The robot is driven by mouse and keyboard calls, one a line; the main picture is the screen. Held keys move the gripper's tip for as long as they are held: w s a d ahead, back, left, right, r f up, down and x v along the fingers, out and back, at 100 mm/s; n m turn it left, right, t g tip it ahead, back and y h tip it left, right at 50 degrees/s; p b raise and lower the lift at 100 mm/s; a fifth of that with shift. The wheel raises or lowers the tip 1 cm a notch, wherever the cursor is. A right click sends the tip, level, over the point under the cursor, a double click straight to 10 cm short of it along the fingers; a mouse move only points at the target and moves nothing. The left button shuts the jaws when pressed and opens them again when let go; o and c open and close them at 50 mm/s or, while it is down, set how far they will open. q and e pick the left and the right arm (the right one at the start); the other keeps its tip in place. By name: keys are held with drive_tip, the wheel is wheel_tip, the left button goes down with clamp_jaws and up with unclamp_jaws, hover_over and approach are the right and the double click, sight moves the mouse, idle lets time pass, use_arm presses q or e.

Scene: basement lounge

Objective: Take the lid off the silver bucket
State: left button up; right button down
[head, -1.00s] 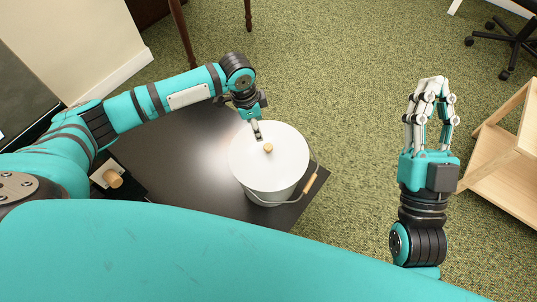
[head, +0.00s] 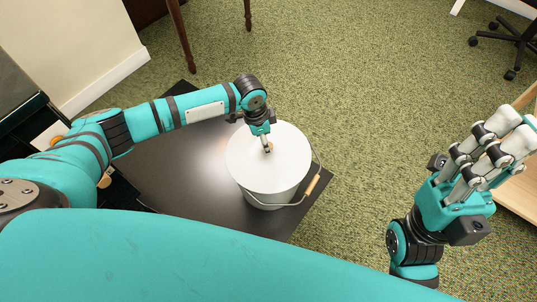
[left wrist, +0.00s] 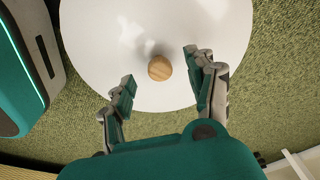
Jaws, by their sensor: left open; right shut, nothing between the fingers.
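The silver bucket (head: 268,194) stands upright on a dark table, with its round pale lid (head: 250,160) on top. The lid also shows in the left wrist view (left wrist: 100,45), with a small round wooden knob (left wrist: 160,68) at its middle. My left gripper (head: 267,149) is over the middle of the lid and hides most of the knob in the head view. In the left wrist view my left gripper (left wrist: 159,66) is open, one finger on each side of the knob, with gaps between. My right gripper (head: 514,130) is shut and empty, off to the right.
The bucket's handle with a wooden grip (head: 313,184) hangs at its right side. The dark table (head: 160,160) has bare room left of the bucket. A light wooden shelf (head: 520,195) is behind my right gripper. Green carpet (head: 350,90) lies around.

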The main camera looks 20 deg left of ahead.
use_arm(q)
drive_tip(key=f, duration=0.1)
drive_tip(key=d+f+b, duration=0.1)
drive_tip(key=f, duration=0.1)
drive_tip(key=shift+w+f, duration=0.15)
drive_tip(key=shift+f, duration=0.15)
clamp_jaws()
